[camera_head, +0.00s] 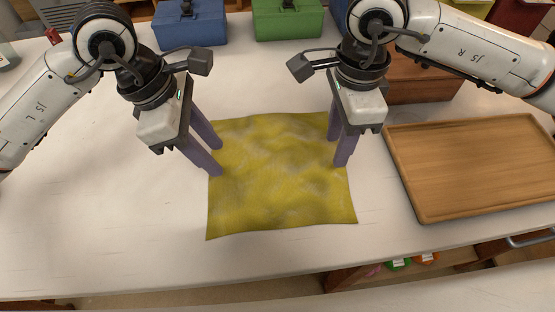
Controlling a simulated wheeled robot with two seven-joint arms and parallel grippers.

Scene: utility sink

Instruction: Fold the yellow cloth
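The yellow cloth (275,190) lies spread out on the white counter, roughly square, with a slightly wrinkled, mottled surface. My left gripper (217,161) is at the cloth's left edge, pointing down, its two purple fingers apart. One fingertip is by the far left corner and the other is over the left edge. My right gripper (337,152) is at the cloth's right edge near the far right corner, its fingers apart. Nothing shows between the fingers of either gripper. Whether the fingertips touch the cloth cannot be told.
A wooden tray (408,190) lies to the right of the cloth. A blue toolbox (190,30), a green toolbox (288,26) and a brown wooden box (420,80) stand at the back. The white counter (110,220) is clear to the left and in front.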

